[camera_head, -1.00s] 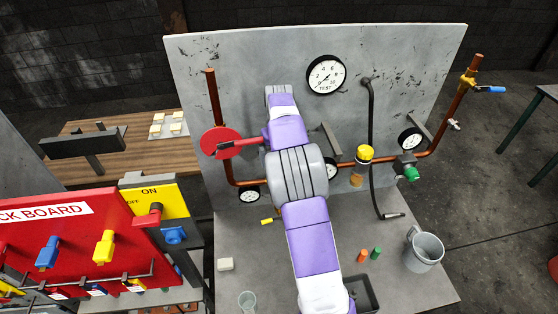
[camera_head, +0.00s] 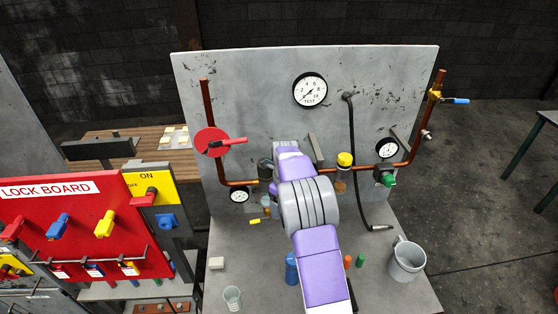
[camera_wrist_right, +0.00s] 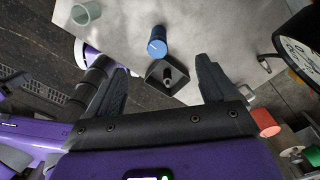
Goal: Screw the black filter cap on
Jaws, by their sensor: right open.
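My right arm rises from the bottom of the head view and hides its gripper. I cannot tell whether this is the black filter cap. In the head view a dark cylinder (camera_head: 265,168) sits at the copper pipe, left of my arm, with a clear bowl (camera_head: 266,203) below, partly hidden. My left gripper is out of view.
A blue canister (camera_wrist_right: 157,41) stands beside the tray; it also shows in the head view (camera_head: 291,268). The grey panel (camera_head: 230,90) with gauges rises behind.

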